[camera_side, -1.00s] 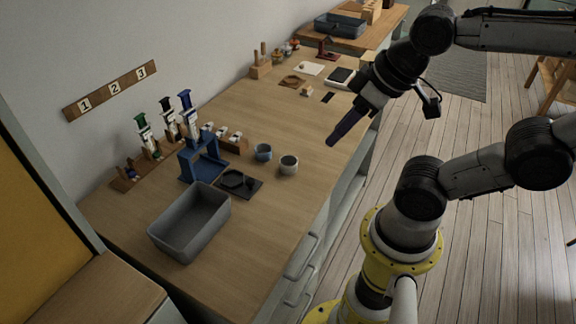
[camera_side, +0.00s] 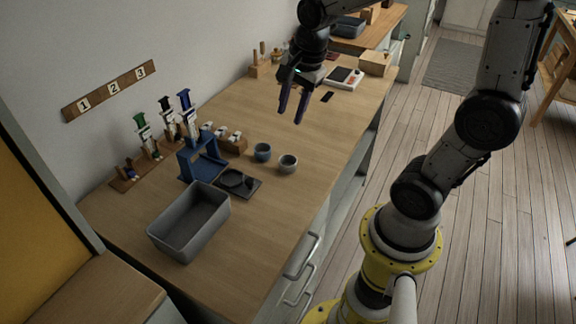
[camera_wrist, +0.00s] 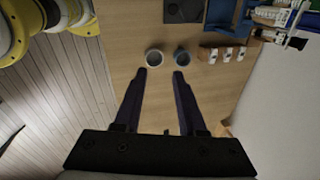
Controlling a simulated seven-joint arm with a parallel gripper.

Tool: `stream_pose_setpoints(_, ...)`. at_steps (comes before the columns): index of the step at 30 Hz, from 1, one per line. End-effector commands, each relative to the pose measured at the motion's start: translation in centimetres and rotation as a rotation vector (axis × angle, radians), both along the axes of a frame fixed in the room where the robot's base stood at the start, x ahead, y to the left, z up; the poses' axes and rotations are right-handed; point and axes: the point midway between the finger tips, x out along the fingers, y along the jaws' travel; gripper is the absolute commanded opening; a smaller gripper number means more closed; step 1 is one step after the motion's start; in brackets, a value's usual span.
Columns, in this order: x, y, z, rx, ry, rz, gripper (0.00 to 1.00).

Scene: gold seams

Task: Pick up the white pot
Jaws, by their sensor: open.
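The white pot (camera_side: 288,164), a small pale cup-like vessel with a dark inside, stands upright on the wooden table. In the wrist view the white pot (camera_wrist: 154,58) lies just beyond the left fingertip. A blue-grey pot (camera_side: 263,152) stands close to its left in the side view; the blue-grey pot (camera_wrist: 182,57) is just beyond the right fingertip in the wrist view. My gripper (camera_side: 290,118) is open and empty, above the table and farther back than both pots. Its two dark fingers (camera_wrist: 160,74) point toward the pots, apart from them.
A grey bin (camera_side: 190,222) stands at the table's front. A blue stand (camera_side: 200,160), a black pad with a round dish (camera_side: 238,183) and a wooden rack with small white items (camera_side: 228,138) are left of the pots. Bare tabletop (camera_side: 265,240) lies in front.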

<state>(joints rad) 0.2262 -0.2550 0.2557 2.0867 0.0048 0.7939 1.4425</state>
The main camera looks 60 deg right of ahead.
Motion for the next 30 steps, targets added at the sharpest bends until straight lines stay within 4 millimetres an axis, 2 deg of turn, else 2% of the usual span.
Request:
stream_pose_setpoints(1, 0.7, -1.3, -1.8, 0.022, 0.048, -0.076, 0.40)
stream_pose_setpoints(3, 1.1, -2.6, -3.7, 0.040, 0.096, -0.134, 0.40)
stream_pose_setpoints(6, 1.1, -3.8, -5.8, 0.056, 0.152, -0.170, 0.40)
stream_pose_setpoints(9, 0.6, -4.4, -7.1, 0.067, 0.189, -0.192, 0.40)
stream_pose_setpoints(14, 0.5, -4.8, -8.7, 0.070, 0.197, -0.201, 0.40)
stream_pose_setpoints(24, 0.9, -4.8, -14.6, 0.071, 0.197, -0.198, 0.40)
stream_pose_setpoints(30, 1.0, -4.8, -15.9, 0.069, 0.192, -0.198, 0.40)
